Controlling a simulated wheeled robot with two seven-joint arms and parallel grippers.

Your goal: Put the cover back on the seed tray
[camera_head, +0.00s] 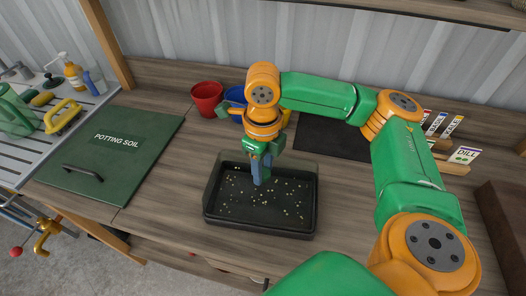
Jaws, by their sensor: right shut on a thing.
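The black seed tray (255,229) stands on the wooden bench near the middle of the view, with many pale seeds spread in it. A see-through cover (300,165) shows as a faint smoky outline over the tray and its back edge. My right gripper (262,180) points down over the tray's middle and is shut on the cover. The cover's lower edge is hard to make out, so I cannot tell whether it touches the tray rim all round. My left gripper is not in view.
A green potting soil lid (125,150) lies left of the tray. A red pot (207,97) and a blue pot (235,95) stand behind. A dark mat (325,138) lies behind right, near seed packets (463,155). Bare bench lies left of the tray.

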